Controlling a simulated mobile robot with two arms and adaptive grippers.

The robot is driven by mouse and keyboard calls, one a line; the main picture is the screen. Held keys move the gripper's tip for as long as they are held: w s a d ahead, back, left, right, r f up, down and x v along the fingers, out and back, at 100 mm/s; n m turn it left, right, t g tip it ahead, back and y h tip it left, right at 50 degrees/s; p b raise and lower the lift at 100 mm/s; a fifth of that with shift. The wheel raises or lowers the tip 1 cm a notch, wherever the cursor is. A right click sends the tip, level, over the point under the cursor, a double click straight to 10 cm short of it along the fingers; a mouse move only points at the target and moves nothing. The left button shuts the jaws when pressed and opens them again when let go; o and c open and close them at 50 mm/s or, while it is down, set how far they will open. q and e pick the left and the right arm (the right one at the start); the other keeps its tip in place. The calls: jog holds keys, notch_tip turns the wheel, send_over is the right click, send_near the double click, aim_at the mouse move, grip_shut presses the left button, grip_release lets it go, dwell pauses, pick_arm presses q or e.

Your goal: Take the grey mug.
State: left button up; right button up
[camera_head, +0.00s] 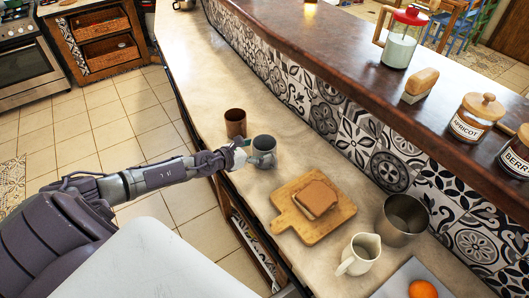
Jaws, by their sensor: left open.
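The grey mug (265,150) stands upright on the pale counter (293,151), near its front edge. My left gripper (246,153) reaches in from the left and is open at the mug's left side. Its fingertips are small here, and I cannot tell whether they touch the mug. The gripper hides part of the mug's left side. My right gripper is not in view.
A brown cup (235,122) stands close behind the gripper. A wooden board (335,222) with bread-like slices (316,198) lies to the right. A cream pitcher (360,255) and a metal cup (402,220) stand further right. A tiled wall (330,118) rises behind.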

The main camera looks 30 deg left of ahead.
aim_at(272, 145)
pick_arm(q)
jog(key=x, duration=0.4)
jog(key=shift+b, duration=0.3)
jog(key=shift+s+r, duration=0.1)
jog(key=shift+c, duration=0.2)
jog(key=shift+s, duration=0.1)
jog(key=shift+c, duration=1.2)
jog(key=c, duration=0.8)
jog(key=shift+r, duration=0.1)
